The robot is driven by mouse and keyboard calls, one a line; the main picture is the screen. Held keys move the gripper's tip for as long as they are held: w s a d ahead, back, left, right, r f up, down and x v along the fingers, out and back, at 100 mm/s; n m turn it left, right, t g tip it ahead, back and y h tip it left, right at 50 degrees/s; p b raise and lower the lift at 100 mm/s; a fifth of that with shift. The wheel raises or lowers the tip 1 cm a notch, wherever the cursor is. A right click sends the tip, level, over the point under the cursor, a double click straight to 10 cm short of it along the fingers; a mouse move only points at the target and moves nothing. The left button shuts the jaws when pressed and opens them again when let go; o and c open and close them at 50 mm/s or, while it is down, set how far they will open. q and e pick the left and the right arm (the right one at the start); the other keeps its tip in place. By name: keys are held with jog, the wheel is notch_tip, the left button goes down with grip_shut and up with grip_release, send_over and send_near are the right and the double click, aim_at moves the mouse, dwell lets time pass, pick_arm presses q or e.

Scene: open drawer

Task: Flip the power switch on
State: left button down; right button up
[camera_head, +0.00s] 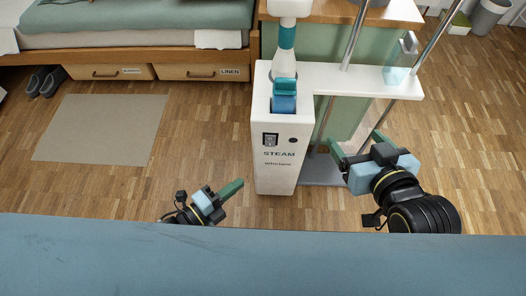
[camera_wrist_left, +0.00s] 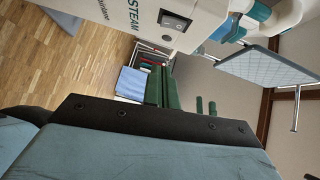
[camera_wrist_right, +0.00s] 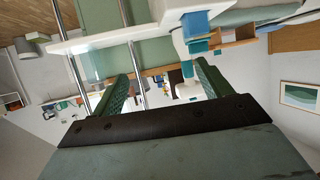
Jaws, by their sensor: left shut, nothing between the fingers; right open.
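The power switch (camera_head: 271,140) is a small dark rocker in a frame on the front of a white steam unit (camera_head: 276,178) marked STEAM. It also shows near the top of the left wrist view (camera_wrist_left: 175,20). I cannot tell which way the rocker is set. My left gripper (camera_head: 238,186) is shut and empty, below and left of the switch in the head view, apart from the unit. My right gripper (camera_head: 356,144) is open and empty, to the right of the unit and apart from the switch.
A dark round knob (camera_head: 292,140) sits beside the switch. A white shelf (camera_head: 385,82) with metal poles (camera_head: 353,38) stands right of the unit, near my right gripper. A blue surface (camera_head: 260,265) crosses the front. A beige rug (camera_head: 100,128) and bare wood floor lie left.

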pick_arm(q)
jog(key=b, duration=0.2)
send_near(273, 145)
jog(key=s+d, duration=0.2)
jog(key=s, duration=0.1)
jog(key=shift+w+d+f+b, duration=0.1)
jog(key=shift+w+d+b, duration=0.4)
jog(key=shift+w, duration=0.65)
jog(key=shift+w+d+f+b, duration=0.2)
jog(key=shift+w+b, duration=0.45)
jog(key=shift+w, duration=0.55)
jog(key=shift+w+d+f+b, duration=0.1)
jog(key=shift+w+d+b, duration=0.4)
jog(key=shift+w, duration=0.65)
pick_arm(e)
notch_tip(273, 145, up, 16)
jog(key=s+a+t+y, duration=0.1)
jog(key=t+y, duration=0.3)
jog(key=t, duration=0.8)
jog(key=shift+s+a+f, duration=0.2)
jog(key=shift+a, duration=0.45)
pick_arm(q)
jog(key=shift+a, duration=0.15)
